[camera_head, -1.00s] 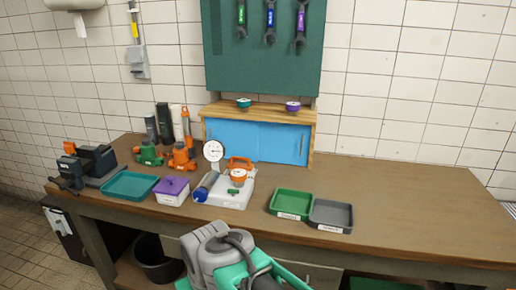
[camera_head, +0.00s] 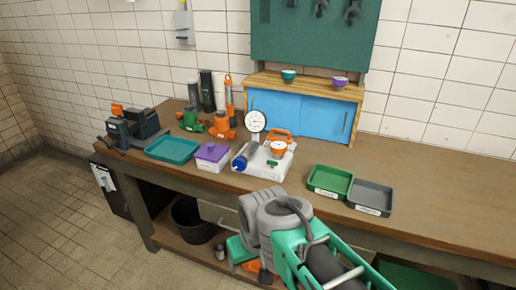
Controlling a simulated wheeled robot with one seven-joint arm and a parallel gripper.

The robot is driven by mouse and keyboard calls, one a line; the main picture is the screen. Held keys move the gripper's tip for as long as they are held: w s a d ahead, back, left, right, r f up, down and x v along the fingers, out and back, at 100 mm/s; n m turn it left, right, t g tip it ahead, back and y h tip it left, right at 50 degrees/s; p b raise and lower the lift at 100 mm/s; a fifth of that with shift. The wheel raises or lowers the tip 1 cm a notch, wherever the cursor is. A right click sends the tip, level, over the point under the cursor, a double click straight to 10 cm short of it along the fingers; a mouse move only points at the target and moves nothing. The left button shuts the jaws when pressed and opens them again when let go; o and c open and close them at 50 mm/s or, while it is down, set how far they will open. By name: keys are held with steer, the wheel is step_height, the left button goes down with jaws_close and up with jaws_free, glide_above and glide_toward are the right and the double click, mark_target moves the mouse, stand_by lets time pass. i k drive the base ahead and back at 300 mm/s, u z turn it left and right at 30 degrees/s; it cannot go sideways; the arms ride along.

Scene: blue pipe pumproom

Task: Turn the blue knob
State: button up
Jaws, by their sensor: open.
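The blue knob (camera_head: 239,164) is a small round blue end on the left side of a white block-shaped device (camera_head: 262,172) on the workbench. The device also bears a round white dial gauge (camera_head: 255,121), an orange-framed part (camera_head: 279,145) and a small green piece (camera_head: 272,163). The knob faces toward the front left and nothing covers it. My arm, grey and teal, rises from the bottom of the view in front of the bench edge. I cannot make out the gripper's fingers in this view.
A purple-lidded white box (camera_head: 212,157) stands just left of the device, then a teal tray (camera_head: 172,150) and a dark vise-like tool (camera_head: 131,130). A green tray (camera_head: 330,182) and a grey tray (camera_head: 370,197) lie to the right. A blue cabinet (camera_head: 300,115) stands behind.

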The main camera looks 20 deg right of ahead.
mark_target(240, 163)
steer(key=k, duration=0.4)
steer(key=u, duration=1.05)
steer(key=i, duration=1.1)
steer(key=z, duration=0.3)
